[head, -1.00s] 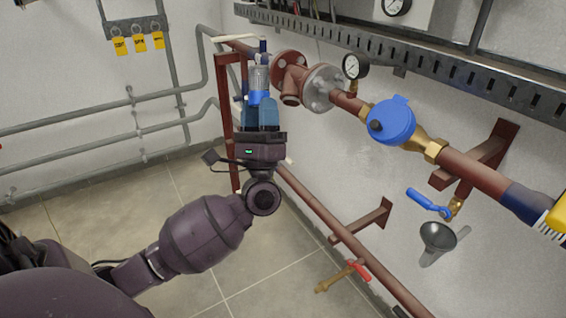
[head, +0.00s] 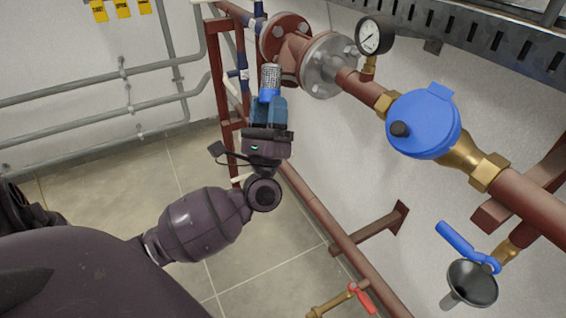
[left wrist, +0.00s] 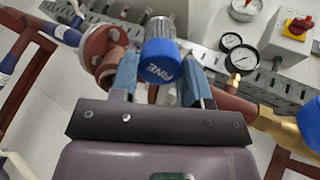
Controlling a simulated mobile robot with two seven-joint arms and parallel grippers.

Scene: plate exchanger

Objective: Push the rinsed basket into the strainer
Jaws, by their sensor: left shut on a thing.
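My left gripper (head: 269,100) is shut on the blue cap, with a blue finger on each side, and the mesh points up and away. The strainer (head: 292,52) is the red-brown angled pipe body between two flanges; its branch lies just right of the mesh, and the basket appears apart from it. In the left wrist view the strainer (left wrist: 112,62) is partly hidden behind the left finger. My right gripper is not in view.
A pressure gauge (head: 375,36) stands on the pipe right of the strainer, followed by a blue water meter (head: 423,124). A blue-handled valve (head: 467,245) and grey funnel (head: 472,284) are lower right. A red frame (head: 226,90) stands behind the gripper. Open floor lies below.

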